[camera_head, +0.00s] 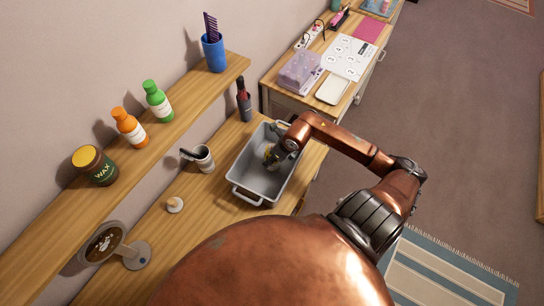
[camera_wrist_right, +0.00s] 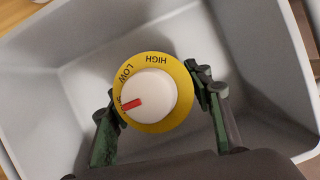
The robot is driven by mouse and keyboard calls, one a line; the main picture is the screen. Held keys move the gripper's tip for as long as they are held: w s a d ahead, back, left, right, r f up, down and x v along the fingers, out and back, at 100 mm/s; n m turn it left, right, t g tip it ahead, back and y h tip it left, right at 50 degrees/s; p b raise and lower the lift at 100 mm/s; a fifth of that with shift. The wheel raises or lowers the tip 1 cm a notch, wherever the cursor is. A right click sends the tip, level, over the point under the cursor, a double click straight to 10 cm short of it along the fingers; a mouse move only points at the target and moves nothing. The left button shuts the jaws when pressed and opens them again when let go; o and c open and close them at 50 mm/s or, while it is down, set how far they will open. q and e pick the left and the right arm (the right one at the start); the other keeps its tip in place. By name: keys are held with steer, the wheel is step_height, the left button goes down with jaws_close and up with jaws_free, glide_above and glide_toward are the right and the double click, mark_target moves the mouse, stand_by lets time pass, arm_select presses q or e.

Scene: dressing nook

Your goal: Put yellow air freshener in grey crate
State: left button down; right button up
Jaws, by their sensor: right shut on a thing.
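The yellow air freshener (camera_wrist_right: 180,82) shows in the right wrist view as a yellow disc with a white dial, a red mark and the words LOW and HIGH. My right gripper (camera_wrist_right: 150,97) is shut on it, with a green-padded finger on each side. The grey crate (camera_head: 257,182) stands on the wooden table in the head view, and my right gripper (camera_head: 272,156) reaches down into its opening. The crate's pale inside (camera_wrist_right: 50,110) surrounds the air freshener in the wrist view. Whether the air freshener touches the crate floor I cannot tell. My left gripper is not in view.
A grey cup (camera_head: 204,160) stands left of the crate, and a dark bottle (camera_head: 243,102) stands behind it. A small round-topped white item (camera_head: 175,205) and a round stand (camera_head: 103,243) are nearer. A wall shelf (camera_head: 75,205) holds bottles, a wax jar and a blue cup.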

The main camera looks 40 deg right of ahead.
steer(key=shift+f, duration=0.2)
steer(key=o, duration=1.3)
steer(key=shift+c, duration=0.2)
steer(key=a+v, duration=0.1)
steer(key=v, duration=1.1)
steer(key=shift+d, duration=0.45)
steer(key=shift+r, duration=0.1)
